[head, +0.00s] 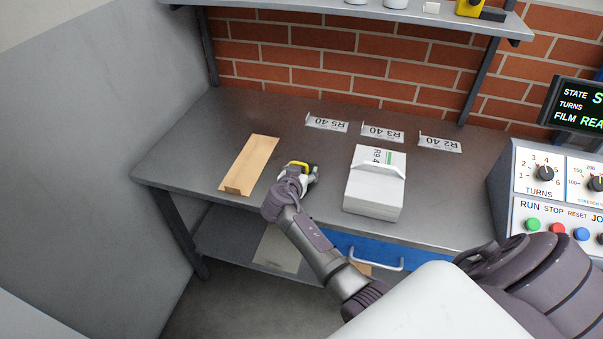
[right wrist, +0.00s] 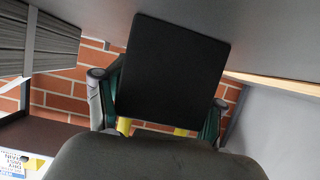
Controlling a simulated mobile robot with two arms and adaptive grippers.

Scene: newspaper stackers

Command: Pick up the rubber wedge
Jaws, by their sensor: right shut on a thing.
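My right gripper (head: 299,174) is over the grey table, between a tan board and a white newspaper stack. It is shut on the rubber wedge (head: 301,164), which shows as a small black and yellow piece at the fingertips. In the right wrist view the wedge's flat black face (right wrist: 175,65) fills the space between the two fingers of the right gripper (right wrist: 158,95), with yellow parts below it. The fingers hide much of the wedge in the head view. I cannot tell whether it touches the table. My left gripper is not in view.
The tan board (head: 250,164) lies left of the gripper. The newspaper stack (head: 373,198) stands to its right. Several label holders (head: 382,133) line the table's back. A shelf (head: 380,12) hangs above, and a control panel (head: 550,195) stands at right. The table (head: 190,150) is clear at far left.

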